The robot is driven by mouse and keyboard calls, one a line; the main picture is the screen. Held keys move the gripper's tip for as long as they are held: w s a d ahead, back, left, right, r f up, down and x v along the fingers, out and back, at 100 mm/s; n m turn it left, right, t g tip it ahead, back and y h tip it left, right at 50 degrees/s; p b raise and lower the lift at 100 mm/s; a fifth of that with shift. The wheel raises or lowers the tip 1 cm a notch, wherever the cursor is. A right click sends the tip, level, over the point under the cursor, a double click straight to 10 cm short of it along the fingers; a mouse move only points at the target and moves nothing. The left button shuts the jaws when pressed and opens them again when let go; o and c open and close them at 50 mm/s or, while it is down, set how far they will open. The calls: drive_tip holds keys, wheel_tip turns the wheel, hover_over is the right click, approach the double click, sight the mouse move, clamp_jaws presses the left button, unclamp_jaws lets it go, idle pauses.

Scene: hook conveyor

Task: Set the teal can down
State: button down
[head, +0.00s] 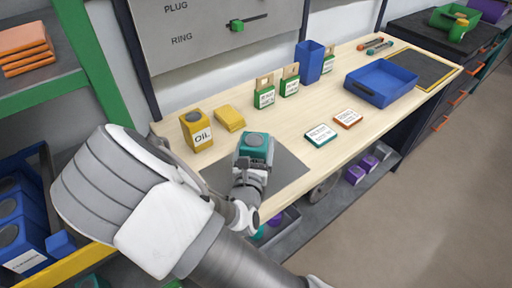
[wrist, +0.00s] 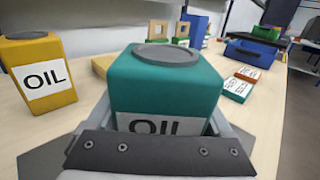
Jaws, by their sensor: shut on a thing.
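The teal can (head: 256,147) is a squarish block with a grey round lid and a white OIL label. In the wrist view the teal can (wrist: 165,82) fills the middle, upright between the fingers. My gripper (head: 252,168) is shut on it, and it also shows in the wrist view (wrist: 165,130). The can is at or just above the grey mat (head: 292,172) on the wooden workbench (head: 330,95). I cannot tell whether its base touches, since my gripper hides the lower part.
Green-labelled tags (head: 264,96), a blue bin (head: 309,62), a blue tray (head: 380,84), and teal (head: 320,135) and orange (head: 348,118) labelled boxes lie further along. Bare wood lies right of the mat.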

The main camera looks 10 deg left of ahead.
drive_tip(key=shift+f, duration=0.35)
drive_tip(key=shift+f, duration=0.2)
unclamp_jaws()
drive_tip(key=shift+s+r, duration=0.1)
drive_tip(key=shift+r, duration=0.1)
drive_tip(key=s, duration=0.8)
drive_tip(key=s+d, duration=0.1)
drive_tip(key=s, duration=0.2)
drive_tip(key=shift+s, duration=0.4)
